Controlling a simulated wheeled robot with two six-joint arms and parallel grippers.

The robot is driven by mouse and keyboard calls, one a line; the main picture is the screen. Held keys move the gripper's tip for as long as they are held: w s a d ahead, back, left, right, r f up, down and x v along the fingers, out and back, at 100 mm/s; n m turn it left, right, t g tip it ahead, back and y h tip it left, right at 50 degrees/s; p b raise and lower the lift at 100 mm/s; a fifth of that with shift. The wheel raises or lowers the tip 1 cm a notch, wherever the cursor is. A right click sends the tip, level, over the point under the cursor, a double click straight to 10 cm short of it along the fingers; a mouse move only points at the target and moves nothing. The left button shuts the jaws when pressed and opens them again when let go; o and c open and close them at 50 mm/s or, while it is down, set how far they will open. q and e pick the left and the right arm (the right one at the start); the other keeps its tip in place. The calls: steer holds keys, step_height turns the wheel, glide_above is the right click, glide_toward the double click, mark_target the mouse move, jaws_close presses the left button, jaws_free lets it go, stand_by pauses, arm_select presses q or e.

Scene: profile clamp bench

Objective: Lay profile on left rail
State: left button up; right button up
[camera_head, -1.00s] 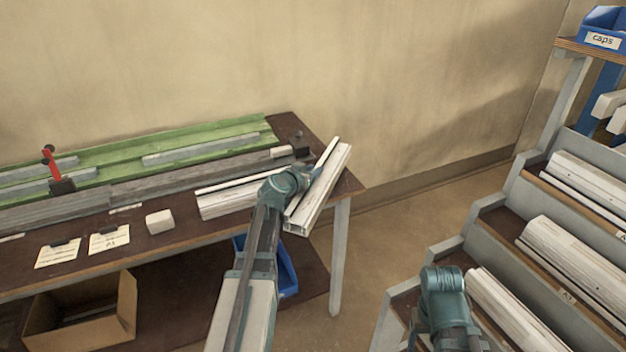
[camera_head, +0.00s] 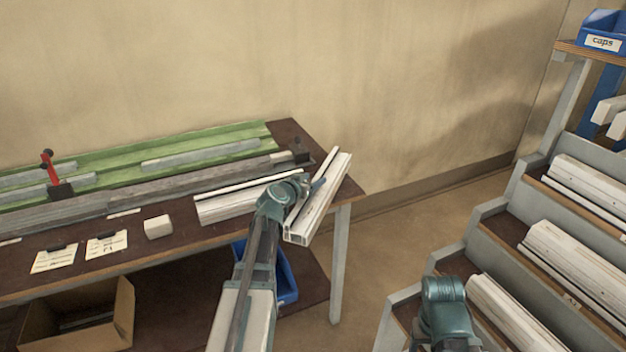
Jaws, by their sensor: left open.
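A white profile (camera_head: 318,212) lies at a slant across the right end of the bench, its near end sticking out past the front edge. A second white profile (camera_head: 228,206) lies beside it on the bench. My left gripper (camera_head: 312,192) is open at the slanted profile's left side; its wrist hides part of both, and I cannot tell whether it touches. Grey rail strips lie on the green bed (camera_head: 215,137), one to the left (camera_head: 40,175) and one to the right (camera_head: 200,153). My right arm shows at the bottom right, its gripper out of sight.
A red-handled clamp (camera_head: 50,168) stands at the left. A long grey beam (camera_head: 150,190) runs in front of the green bed. A white block (camera_head: 158,227) and paper cards (camera_head: 106,244) lie near the front edge. A stepped rack (camera_head: 487,212) with profiles stands right.

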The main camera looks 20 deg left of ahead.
arm_select(q)
steer(key=p+v, duration=0.3)
steer(key=v, duration=0.8)
steer(key=shift+s, duration=0.25)
steer(key=shift+d+r, duration=0.1)
